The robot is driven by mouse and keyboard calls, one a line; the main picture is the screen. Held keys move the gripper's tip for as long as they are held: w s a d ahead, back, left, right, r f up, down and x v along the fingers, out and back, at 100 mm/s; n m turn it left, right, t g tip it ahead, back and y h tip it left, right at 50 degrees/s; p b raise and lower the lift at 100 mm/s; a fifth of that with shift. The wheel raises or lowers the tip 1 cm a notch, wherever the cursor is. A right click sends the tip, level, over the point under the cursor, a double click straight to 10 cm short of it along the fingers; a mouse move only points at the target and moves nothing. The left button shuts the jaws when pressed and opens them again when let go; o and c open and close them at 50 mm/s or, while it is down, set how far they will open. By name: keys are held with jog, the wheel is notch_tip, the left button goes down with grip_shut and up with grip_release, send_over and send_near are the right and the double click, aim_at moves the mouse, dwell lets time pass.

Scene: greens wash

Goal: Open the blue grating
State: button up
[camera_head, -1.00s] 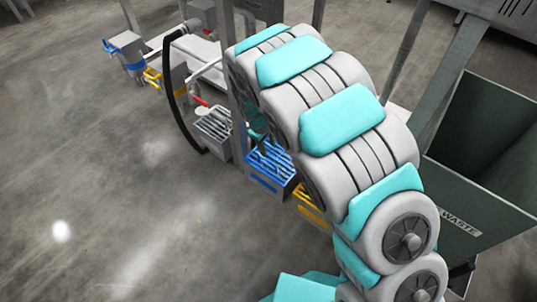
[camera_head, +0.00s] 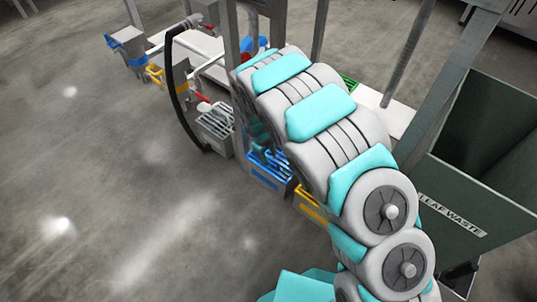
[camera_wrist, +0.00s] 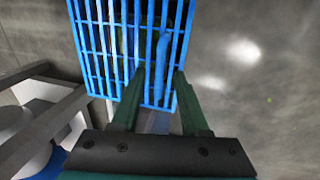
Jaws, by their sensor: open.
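The blue grating (camera_wrist: 107,40) fills the top middle of the wrist view. Its bars lie over a dark opening with something greenish behind. A thicker blue bar (camera_wrist: 161,58), like a handle, stands out on its right part. My gripper (camera_wrist: 158,74) is open, with dark green fingers. In the picture the thick bar runs between the fingers; I cannot tell whether they touch it. In the head view the grating (camera_head: 283,159) shows on its blue-fronted box, partly hidden by my arm and gripper. It appears to lie over the box.
A grey grated box (camera_head: 216,119) stands left of the blue one, and a yellow-marked box (camera_head: 309,207) to its right. A black hose (camera_head: 173,85) hangs at the left. A dark green leaf waste bin (camera_head: 460,215) stands at the right. The floor at left is clear.

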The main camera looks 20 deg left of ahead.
grip_shut()
dwell(1.4)
